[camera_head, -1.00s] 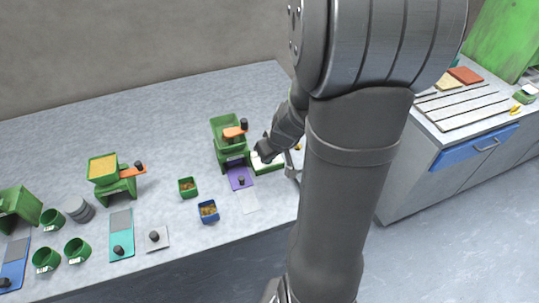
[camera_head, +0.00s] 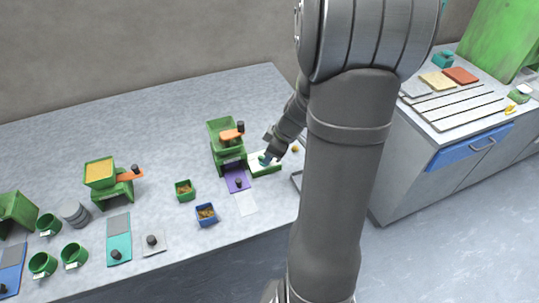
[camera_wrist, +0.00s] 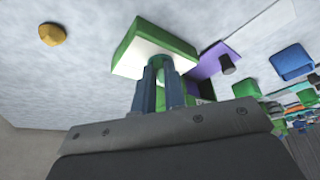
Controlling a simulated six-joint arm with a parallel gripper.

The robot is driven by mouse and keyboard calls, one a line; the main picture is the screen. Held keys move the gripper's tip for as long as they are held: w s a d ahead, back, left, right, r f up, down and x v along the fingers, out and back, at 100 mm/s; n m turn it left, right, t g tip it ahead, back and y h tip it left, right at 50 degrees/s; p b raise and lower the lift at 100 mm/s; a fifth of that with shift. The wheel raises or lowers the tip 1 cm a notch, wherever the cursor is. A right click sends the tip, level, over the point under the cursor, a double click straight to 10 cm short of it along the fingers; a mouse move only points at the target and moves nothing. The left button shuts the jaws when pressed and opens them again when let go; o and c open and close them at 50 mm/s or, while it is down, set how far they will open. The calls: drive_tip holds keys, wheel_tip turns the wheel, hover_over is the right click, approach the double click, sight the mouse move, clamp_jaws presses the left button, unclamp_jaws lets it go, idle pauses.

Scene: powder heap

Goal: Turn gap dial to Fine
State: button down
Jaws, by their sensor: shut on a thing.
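The gap dial block (camera_head: 268,170), green with a white top, sits right of the central green mill (camera_head: 225,142). It also shows in the wrist view (camera_wrist: 128,47) as a green block with a white face. My gripper (camera_head: 267,156) points down at the white top. In the wrist view my gripper's two fingers (camera_wrist: 160,66) are shut on a small green-teal part standing on that face, apparently the dial's knob. The fingers hide most of it. I cannot read any Fine mark or tell which way the dial points.
An orange handle (camera_head: 232,133) with a black knob tops the mill, and a purple slide (camera_head: 237,181) lies before it. Green (camera_head: 185,190) and blue (camera_head: 207,214) cups stand to the left. A small yellow-brown lump (camera_wrist: 52,33) lies near the block. My arm covers the bench's right end.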

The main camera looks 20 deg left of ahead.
idle(0.5)
drive_tip(key=c, duration=1.5)
unclamp_jaws()
drive_tip(key=v, duration=1.7)
drive_tip(key=shift+r, duration=0.25)
drive_tip(key=x, duration=1.7)
drive_tip(key=shift+f, duration=0.25)
